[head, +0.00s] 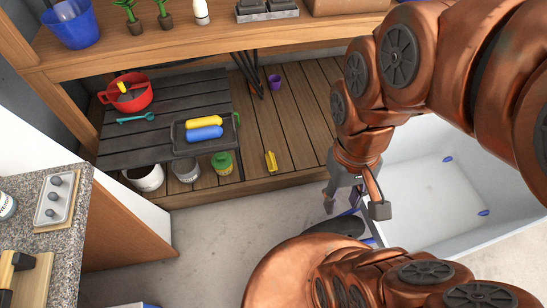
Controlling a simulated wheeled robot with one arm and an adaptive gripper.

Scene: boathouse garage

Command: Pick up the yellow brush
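A small yellow object (270,161) with an upright narrow part, probably the yellow brush, is on the wooden slatted platform, right of the dark slatted table. My gripper (355,207) is to its right and toward the front, with its fingers spread apart and nothing visible between them. The gripper is clear of the yellow object. A yellow cylinder (203,125) and a blue cylinder (204,134) lie in a dark tray on the table.
The dark slatted table (165,103) holds a red pot (138,101) and a teal tool (136,118). A green-lidded pot (222,162) and cans stand below its front edge. A white bin (430,175) is behind my arm at right. Grey floor is open in front.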

